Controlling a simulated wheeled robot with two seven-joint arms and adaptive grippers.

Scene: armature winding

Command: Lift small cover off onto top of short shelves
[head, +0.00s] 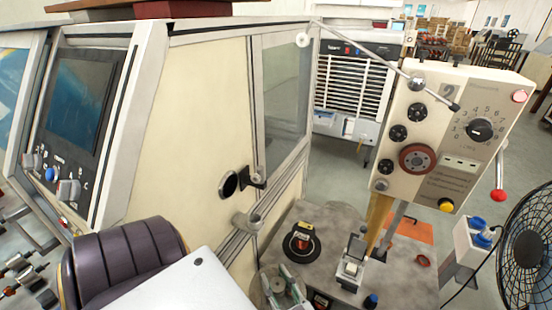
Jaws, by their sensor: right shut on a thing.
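Grey-green jaws at the bottom edge, low over the worktable, look like my right gripper (285,287). They are shut, and the bottom edge cuts off part of them. I take what they grip to be the small cover, but its outline cannot be made out. My left gripper is not in view. I cannot pick out the short shelves with certainty.
A grey worktable (335,222) carries a black disc with a red label (300,243) and a small white device (352,265). A control box (440,140) stands behind it. A large cream machine (205,120), a purple chair (125,255) and a fan (528,250) flank it.

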